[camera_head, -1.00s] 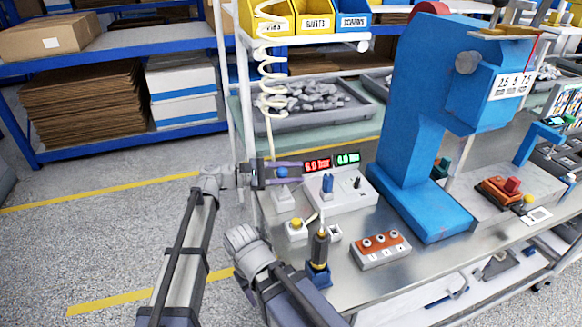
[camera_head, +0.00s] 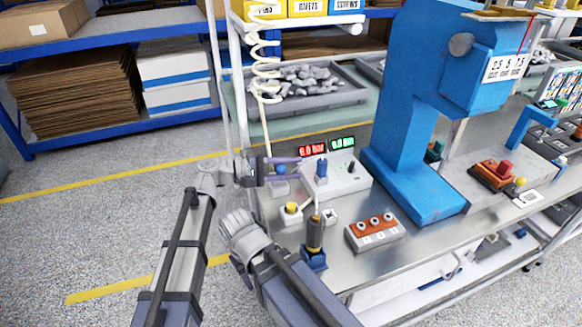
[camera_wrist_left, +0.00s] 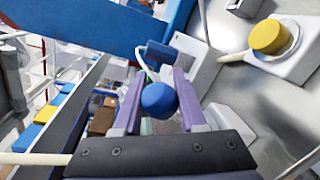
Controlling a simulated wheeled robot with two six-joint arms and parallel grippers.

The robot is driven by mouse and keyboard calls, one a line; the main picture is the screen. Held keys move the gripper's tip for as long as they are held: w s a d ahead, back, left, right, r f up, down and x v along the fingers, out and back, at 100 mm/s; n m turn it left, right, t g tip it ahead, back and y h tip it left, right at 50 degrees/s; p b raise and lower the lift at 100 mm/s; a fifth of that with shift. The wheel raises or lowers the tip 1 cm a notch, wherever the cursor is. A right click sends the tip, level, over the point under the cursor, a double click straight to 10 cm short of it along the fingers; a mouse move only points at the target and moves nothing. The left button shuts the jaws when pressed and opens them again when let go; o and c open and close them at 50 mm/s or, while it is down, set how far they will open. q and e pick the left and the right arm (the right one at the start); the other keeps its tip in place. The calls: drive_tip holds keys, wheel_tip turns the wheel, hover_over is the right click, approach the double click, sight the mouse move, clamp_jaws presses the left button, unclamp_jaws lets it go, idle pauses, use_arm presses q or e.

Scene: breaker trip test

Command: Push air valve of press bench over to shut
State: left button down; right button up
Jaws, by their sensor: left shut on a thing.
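The air valve appears to be the blue round knob (camera_head: 280,169) on a pale grey block at the left end of the press bench (camera_head: 300,235). My left gripper (camera_head: 285,161) comes in from the left, its purple fingers level with the knob and partly covering it. In the left wrist view the blue knob (camera_wrist_left: 158,100) sits between the two purple fingers of the gripper (camera_wrist_left: 158,92), which is shut on it. The lever below the knob is hidden.
Close right stands a grey box (camera_head: 345,183) with a blue handle (camera_head: 321,168); red and green displays (camera_head: 312,150) are behind it. A yellow button (camera_head: 291,208) and a black-yellow tool (camera_head: 314,236) are in front. The blue press (camera_head: 400,130) stands farther right.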

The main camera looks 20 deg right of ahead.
use_arm(q)
drive_tip(key=shift+f, duration=0.1)
drive_tip(key=shift+c, duration=2.3)
unclamp_jaws()
drive_tip(key=shift+a, duration=0.1)
drive_tip(key=a+r+p, duration=0.1)
drive_tip(key=a, duration=0.6)
drive_tip(key=shift+w+a, duration=0.15)
drive_tip(key=shift+a, duration=0.15)
